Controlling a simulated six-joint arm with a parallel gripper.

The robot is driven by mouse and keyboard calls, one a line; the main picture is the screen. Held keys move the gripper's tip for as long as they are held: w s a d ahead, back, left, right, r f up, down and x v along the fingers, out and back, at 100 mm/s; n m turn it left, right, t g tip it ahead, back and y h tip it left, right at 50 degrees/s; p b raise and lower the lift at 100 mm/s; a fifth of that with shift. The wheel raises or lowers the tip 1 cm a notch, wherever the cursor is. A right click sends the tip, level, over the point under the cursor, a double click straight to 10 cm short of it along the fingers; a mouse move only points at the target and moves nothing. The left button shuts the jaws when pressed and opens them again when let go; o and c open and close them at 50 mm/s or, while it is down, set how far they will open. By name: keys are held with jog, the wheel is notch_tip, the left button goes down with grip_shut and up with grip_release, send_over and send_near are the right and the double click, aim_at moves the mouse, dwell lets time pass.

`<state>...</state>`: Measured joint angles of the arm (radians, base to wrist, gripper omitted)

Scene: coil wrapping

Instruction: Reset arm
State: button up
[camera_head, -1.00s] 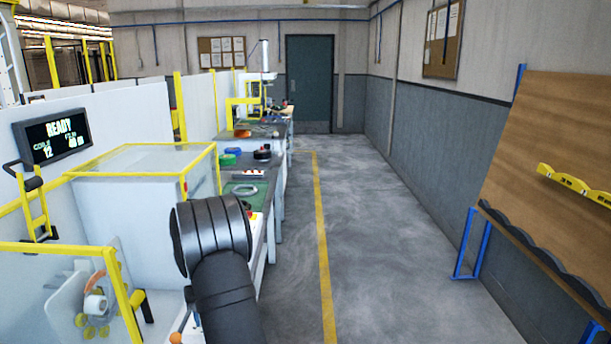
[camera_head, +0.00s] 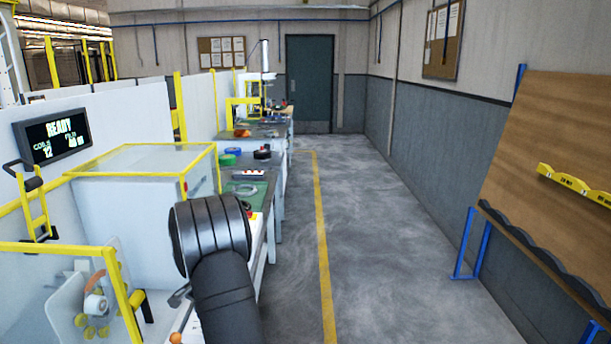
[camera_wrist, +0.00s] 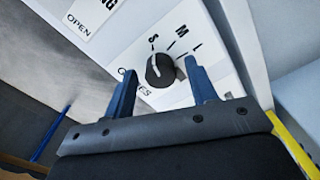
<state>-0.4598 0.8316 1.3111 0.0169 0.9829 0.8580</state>
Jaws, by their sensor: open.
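In the wrist view my gripper (camera_wrist: 159,68) is open, with its two blue fingers apart. A black selector knob (camera_wrist: 160,70) shows between the fingertips, on a white panel (camera_wrist: 215,88) with the letters S, M and L around it. I cannot tell whether either finger touches the knob. In the head view my dark arm (camera_head: 212,238) rises at the lower middle beside the machine, and a small grey part shows at its left. The fingers cannot be made out there.
A white machine (camera_head: 120,205) with a yellow-framed clear cover stands left of my arm. A yellow guard frame (camera_head: 122,292) and a display reading READY (camera_head: 52,135) are further left. Benches (camera_head: 262,182) run behind. The floor (camera_head: 385,230) to the right is clear.

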jog(key=shift+m, duration=1.4)
jog(key=o, duration=1)
jog(key=shift+r, duration=0.25)
jog(key=shift+o, duration=0.3)
notch_tip(320, 180, up, 12)
jog(key=w+n+t, duration=0.1)
jog(key=n+t, duration=0.1)
jog(key=n, duration=0.2)
jog(key=shift+a+t, duration=0.3)
notch_tip(320, 180, up, 10)
jog(key=n+t, duration=0.2)
jog(key=n, duration=0.1)
jog(key=x, duration=0.9)
jog(key=shift+d+f, duration=0.2)
jog(key=shift+d, duration=0.25)
